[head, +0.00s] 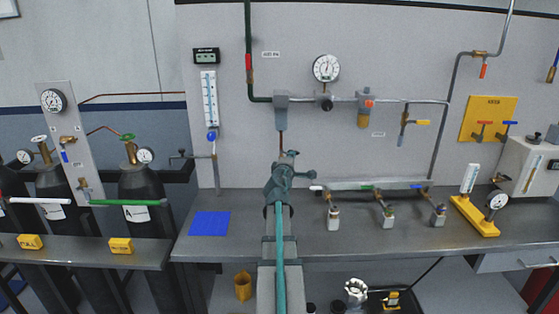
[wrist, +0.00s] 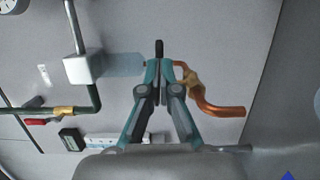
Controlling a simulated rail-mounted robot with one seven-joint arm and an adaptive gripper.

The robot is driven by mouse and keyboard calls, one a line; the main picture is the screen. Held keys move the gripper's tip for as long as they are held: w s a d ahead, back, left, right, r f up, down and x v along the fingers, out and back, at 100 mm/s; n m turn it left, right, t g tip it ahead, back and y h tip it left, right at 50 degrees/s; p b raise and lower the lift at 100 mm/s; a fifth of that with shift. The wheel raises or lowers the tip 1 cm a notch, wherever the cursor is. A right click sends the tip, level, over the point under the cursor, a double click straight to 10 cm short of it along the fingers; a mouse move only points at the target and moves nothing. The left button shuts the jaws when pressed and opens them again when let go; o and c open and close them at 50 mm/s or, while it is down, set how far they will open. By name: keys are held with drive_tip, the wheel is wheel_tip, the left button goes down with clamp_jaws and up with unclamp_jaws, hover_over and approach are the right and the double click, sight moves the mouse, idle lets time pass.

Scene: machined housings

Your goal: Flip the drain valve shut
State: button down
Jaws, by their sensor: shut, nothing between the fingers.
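My gripper (head: 291,154) is shut and empty at the end of my arm, in front of the wall panel. In the wrist view its fingers (wrist: 159,50) meet at dark tips. A grey filter body (wrist: 83,68) with a translucent bowl (wrist: 123,65) lies left of the fingers. Right of them is a brass fitting (wrist: 192,80), apparently the drain valve, with a copper drain tube (wrist: 217,108) leading away. The fingers hide the join between bowl and fitting; contact cannot be told. In the head view the filter (head: 281,97) and copper tube (head: 281,143) sit just above my gripper.
A pressure gauge (head: 326,68) and a regulator (head: 365,105) are on the panel. A flow tube (head: 209,98) stands at left. The bench (head: 240,240) carries a blue mat (head: 209,223) and a yellow stand (head: 475,216).

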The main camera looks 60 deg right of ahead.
sight(299, 154)
drive_tip(key=shift+s+d+b, duration=0.25)
drive_tip(key=shift+s+d, duration=0.05)
drive_tip(key=shift+d, duration=0.7)
drive_tip(key=shift+s+d+b, duration=0.25)
drive_tip(key=shift+d, duration=0.9)
drive_tip(key=shift+d+r, duration=0.1)
drive_tip(key=s+a+p, duration=0.4)
drive_tip(key=s+a, duration=0.1)
drive_tip(key=s, duration=0.7)
drive_tip(key=shift+a, duration=0.4)
